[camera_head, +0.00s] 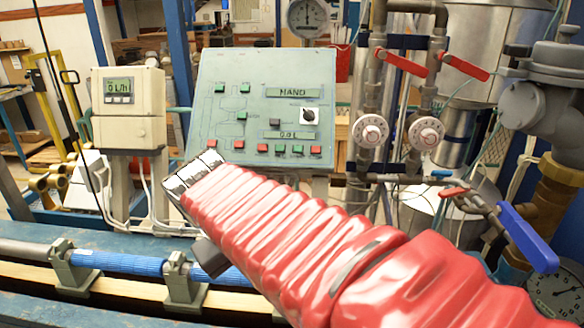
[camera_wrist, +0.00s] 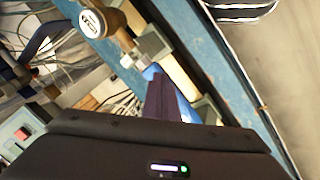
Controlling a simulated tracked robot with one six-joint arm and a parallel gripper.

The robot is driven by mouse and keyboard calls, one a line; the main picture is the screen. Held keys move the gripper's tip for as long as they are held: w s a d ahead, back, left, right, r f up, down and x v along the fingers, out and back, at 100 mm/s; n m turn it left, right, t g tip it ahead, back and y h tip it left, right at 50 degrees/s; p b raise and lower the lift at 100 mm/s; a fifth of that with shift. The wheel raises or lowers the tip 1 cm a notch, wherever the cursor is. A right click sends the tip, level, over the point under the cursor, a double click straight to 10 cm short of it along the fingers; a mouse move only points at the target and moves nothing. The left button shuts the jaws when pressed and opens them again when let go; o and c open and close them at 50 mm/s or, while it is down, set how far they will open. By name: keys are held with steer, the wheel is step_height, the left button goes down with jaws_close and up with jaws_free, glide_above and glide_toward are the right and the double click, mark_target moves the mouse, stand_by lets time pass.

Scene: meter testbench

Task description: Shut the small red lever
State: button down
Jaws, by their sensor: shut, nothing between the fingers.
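A small red lever (camera_head: 454,191) sits on the thin pipework at the right in the head view, just left of a larger blue handle (camera_head: 528,238). It lies roughly level in the picture. Two larger red levers, one on the left (camera_head: 402,62) and one on the right (camera_head: 464,67), slant on the upright pipes above. My gripper (camera_wrist: 156,74) shows in the wrist view as dark fingers closed together with nothing held. In the head view my red-sleeved arm reaches left, its end well left of the small lever; the fingertips are not clear there.
A control panel (camera_head: 260,90) with buttons stands behind my arm's end, with a grey meter box (camera_head: 130,105) to its left. A blue pipe (camera_head: 120,262) runs along the bench. Two round dials (camera_head: 370,131) (camera_head: 426,133) sit above the small lever. Pipes and wires crowd the right.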

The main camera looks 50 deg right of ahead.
steer(key=a+f+n+t+y, duration=0.1)
steer(key=a+t+y, duration=0.3)
steer(key=a, duration=1)
steer(key=shift+s+f+n+t, duration=0.15)
steer(key=shift+f+n+t, duration=0.2)
steer(key=shift+n, duration=0.35)
steer(key=shift+d, duration=0.15)
